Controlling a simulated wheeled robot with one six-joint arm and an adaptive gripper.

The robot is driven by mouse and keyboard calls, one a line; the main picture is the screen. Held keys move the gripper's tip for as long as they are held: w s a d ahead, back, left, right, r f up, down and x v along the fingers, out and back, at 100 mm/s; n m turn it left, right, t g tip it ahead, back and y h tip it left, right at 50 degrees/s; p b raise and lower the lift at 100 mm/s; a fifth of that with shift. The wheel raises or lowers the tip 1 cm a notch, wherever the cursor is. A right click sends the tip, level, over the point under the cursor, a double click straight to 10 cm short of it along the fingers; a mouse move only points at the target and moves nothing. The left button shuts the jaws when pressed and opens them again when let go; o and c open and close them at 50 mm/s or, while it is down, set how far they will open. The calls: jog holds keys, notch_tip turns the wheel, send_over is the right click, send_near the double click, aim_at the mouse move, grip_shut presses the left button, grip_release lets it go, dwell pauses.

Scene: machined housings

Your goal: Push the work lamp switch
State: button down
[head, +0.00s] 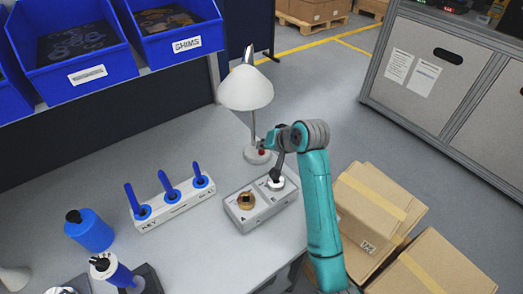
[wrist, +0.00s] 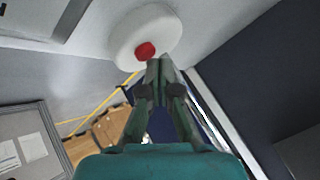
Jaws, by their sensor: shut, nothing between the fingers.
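The work lamp (head: 246,89) stands at the back right corner of the table, with a white shade and a thin stem. Its round white base (head: 251,157) carries a small red switch (head: 262,152). In the wrist view the base (wrist: 168,24) is a white disc with the red switch (wrist: 145,51) near its edge. My gripper (wrist: 160,62) is shut and empty, its fingertips just beside the switch, to its lower right in that view. I cannot tell whether they touch. In the head view my gripper (head: 262,145) is at the lamp base, by the stem.
A grey two-station box (head: 262,204) sits below my arm. A white rack with blue pegs (head: 172,203) and a blue bottle (head: 90,230) stand left. Blue bins (head: 75,77) hang above. Cardboard boxes (head: 375,215) are right of the table. Table between rack and lamp is clear.

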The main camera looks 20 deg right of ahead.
jog(key=shift+r, duration=0.2)
jog(key=shift+r, duration=2.95)
